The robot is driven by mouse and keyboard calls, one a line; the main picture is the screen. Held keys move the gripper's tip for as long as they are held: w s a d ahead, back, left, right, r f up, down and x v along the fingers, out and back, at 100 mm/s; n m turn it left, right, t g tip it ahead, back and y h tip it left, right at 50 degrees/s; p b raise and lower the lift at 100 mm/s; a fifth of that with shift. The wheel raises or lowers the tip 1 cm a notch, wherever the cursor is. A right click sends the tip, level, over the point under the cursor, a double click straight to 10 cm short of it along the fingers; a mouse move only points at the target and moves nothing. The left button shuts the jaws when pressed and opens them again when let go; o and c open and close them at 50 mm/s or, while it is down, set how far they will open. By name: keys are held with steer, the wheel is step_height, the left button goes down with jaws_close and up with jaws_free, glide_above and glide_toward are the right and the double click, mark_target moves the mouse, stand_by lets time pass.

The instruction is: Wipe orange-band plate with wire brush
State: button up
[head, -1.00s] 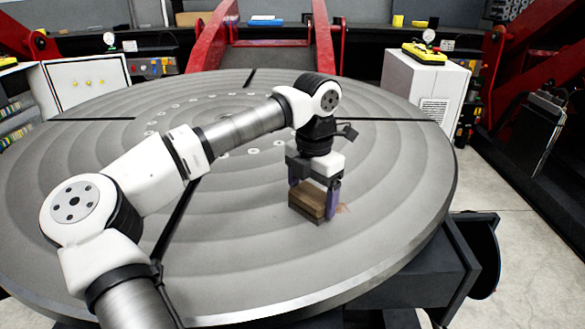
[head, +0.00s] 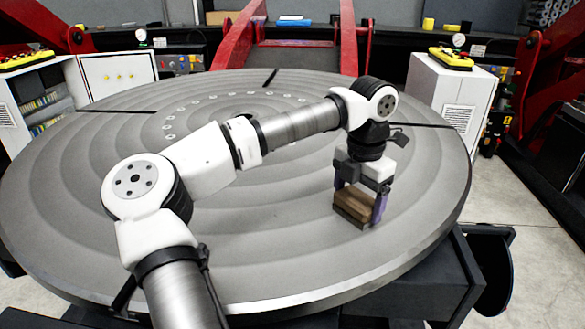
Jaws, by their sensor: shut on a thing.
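My gripper (head: 361,205) is shut on the wire brush (head: 353,208), a brown wooden block, at the right part of the round grey turntable (head: 250,240). The fingers point down on either side of the block. The brush's underside is at or very near the turntable surface; I cannot tell whether it touches. I cannot make out the orange-band plate; it may be hidden under or behind the brush and gripper.
The turntable has dark radial slots and a ring of small holes (head: 168,126). White cabinets stand at the left (head: 118,76) and right (head: 450,95), the right one bearing a yellow device (head: 451,58). Red frames (head: 240,35) rise behind. Much of the turntable is bare.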

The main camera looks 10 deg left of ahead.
steer(key=r, duration=0.1)
steer(key=r+p, duration=0.1)
steer(key=shift+d+r, duration=0.3)
steer(key=shift+r, duration=0.1)
steer(key=shift+a+r+p, duration=0.25)
steer(key=shift+r+p, duration=1.9)
steer(key=shift+r, duration=0.6)
